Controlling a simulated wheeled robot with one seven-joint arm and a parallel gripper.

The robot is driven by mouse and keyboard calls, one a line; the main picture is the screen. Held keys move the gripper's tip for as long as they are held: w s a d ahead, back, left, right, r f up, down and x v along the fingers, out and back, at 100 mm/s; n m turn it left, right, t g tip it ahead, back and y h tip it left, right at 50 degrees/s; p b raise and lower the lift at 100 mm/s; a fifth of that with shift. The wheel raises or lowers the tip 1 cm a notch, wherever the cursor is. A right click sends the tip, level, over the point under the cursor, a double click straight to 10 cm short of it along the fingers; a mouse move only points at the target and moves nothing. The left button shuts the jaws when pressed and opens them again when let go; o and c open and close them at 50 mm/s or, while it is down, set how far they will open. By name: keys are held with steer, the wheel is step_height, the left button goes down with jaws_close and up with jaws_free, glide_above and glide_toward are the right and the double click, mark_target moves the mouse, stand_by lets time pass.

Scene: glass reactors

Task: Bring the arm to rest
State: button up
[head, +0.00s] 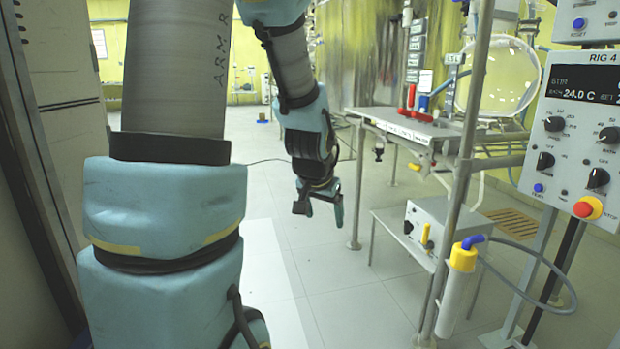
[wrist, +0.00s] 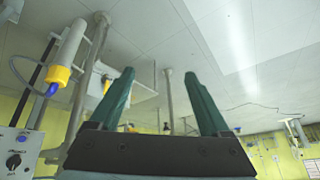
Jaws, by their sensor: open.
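My arm (head: 170,200) fills the left of the head view, with blue and grey links that reach up and fold back down. My gripper (head: 320,203) hangs at the arm's end above the open floor, left of the reactor frame. In the wrist view the two green fingers of my gripper (wrist: 158,95) stand apart with nothing between them. They touch nothing that I can see.
A steel bench (head: 430,128) with red and blue parts stands right of my gripper. A control box (head: 420,228) sits on a low shelf below it. The RIG 4 panel (head: 585,130) is at far right. Floor (head: 300,270) below my gripper is clear.

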steer(key=s+a+f+n+g+y, duration=0.1)
steer(key=s+a+n+g, duration=0.1)
steer(key=s+a, duration=0.35)
steer(key=s+a+f+n+g, duration=0.2)
steer(key=s+a+n, duration=0.15)
steer(key=s, duration=0.35)
step_height(320, 180, up, 30)
steer(key=m+p, duration=0.1)
steer(key=p, duration=2.8)
steer(key=shift+w+a+f, duration=0.15)
steer(key=shift+w+a, duration=0.15)
steer(key=shift+a, duration=0.05)
